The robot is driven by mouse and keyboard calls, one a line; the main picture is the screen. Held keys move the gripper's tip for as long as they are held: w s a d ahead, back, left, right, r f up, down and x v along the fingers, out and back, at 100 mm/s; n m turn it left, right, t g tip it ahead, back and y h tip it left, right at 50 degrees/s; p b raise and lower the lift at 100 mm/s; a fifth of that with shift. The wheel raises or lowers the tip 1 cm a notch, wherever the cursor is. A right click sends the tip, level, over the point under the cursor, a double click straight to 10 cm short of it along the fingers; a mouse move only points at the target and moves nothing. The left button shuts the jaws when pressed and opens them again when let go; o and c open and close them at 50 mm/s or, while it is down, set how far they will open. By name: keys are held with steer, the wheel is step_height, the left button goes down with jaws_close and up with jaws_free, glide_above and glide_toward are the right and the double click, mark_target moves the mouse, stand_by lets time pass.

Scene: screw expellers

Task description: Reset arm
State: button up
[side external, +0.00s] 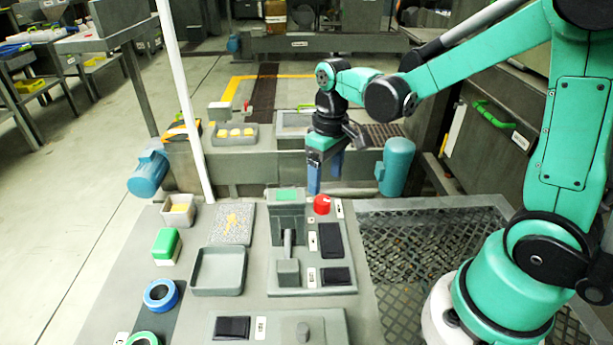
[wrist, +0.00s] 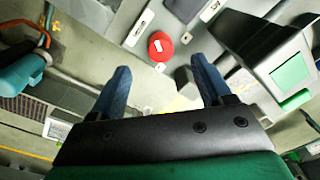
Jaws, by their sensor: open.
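My gripper (side external: 324,178) hangs pointing down over the back edge of the grey workbench, behind the control box. Its two blue fingers are apart with nothing between them. In the wrist view my gripper (wrist: 160,85) also shows open and empty, with the red knob (wrist: 160,46) just beyond the fingertips. The box's green screen (wrist: 291,74) shows at the right in the wrist view.
On the bench are a grey tray (side external: 218,270), a speckled plate (side external: 232,224), a small bin (side external: 178,211), a green-and-white block (side external: 167,246) and a blue tape roll (side external: 161,295). A teal cylinder (side external: 396,166) stands close right of my gripper. A white pole (side external: 184,100) rises at the left.

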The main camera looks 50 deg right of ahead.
steer(key=shift+r, duration=0.3)
steer(key=s+a+r+t, duration=0.3)
steer(key=s+r+t, duration=0.1)
steer(key=t, duration=0.3)
steer(key=shift+s+a+r+m+h, duration=0.15)
steer(key=shift+a+r+m+h, duration=0.2)
steer(key=shift+r, duration=0.55)
